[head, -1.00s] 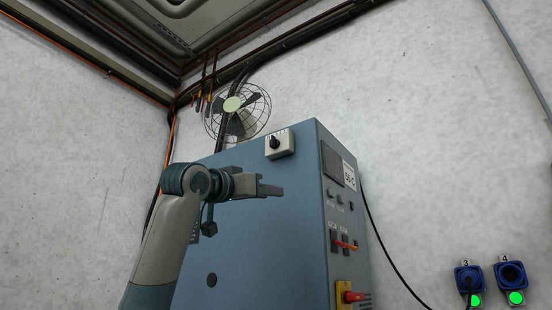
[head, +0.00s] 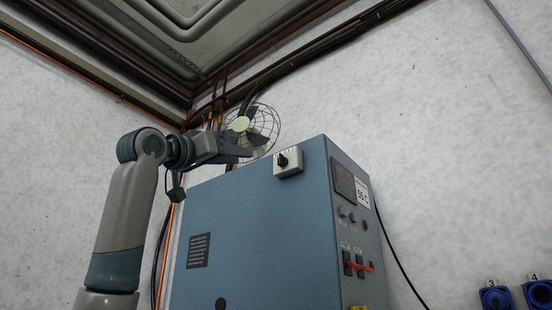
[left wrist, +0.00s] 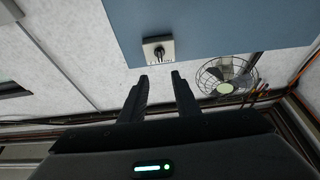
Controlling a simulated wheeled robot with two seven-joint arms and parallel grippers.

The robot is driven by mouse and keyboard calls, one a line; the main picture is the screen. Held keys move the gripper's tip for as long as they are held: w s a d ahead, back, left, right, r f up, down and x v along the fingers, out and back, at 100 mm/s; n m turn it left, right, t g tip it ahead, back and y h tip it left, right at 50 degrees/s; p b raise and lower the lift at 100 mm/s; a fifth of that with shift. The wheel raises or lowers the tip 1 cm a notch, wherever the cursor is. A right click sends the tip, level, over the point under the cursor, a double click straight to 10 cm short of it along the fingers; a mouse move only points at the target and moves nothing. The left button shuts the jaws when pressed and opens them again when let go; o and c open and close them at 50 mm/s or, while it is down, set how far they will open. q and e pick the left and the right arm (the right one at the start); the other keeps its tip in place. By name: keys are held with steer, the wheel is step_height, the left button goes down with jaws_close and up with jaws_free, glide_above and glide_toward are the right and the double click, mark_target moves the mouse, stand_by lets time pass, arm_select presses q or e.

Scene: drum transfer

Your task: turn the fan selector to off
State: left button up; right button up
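The fan selector (head: 288,163) is a small pale box with a black knob on the upper part of the blue cabinet's face. In the left wrist view the selector (left wrist: 158,51) lies just ahead of the fingertips, between their lines, with a gap. Which position the knob points to is too small to read. My left gripper (head: 250,153) is up to the left of the selector, apart from it. In the left wrist view its two fingers (left wrist: 160,76) are spread with nothing between them. The fan (head: 254,130) stands behind the cabinet. My right gripper is not in view.
The blue cabinet (head: 260,235) has a side panel with a screen (head: 344,181), small knobs and red-orange handles (head: 358,264). Blue sockets (head: 495,298) sit on the wall at lower right. Pipes run along the wall top. The space before the cabinet's face is clear.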

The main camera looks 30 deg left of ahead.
mark_target(279, 159)
arm_select(q)
steer(key=p+x, duration=0.8)
steer(key=x, duration=0.7)
steer(key=shift+w+r+p, duration=0.1)
steer(key=shift+w+p, duration=0.1)
steer(key=shift+p, duration=0.2)
steer(key=shift+p+x, duration=0.4)
steer(key=shift+x, duration=0.45)
steer(key=shift+a, duration=0.1)
steer(key=c, duration=0.7)
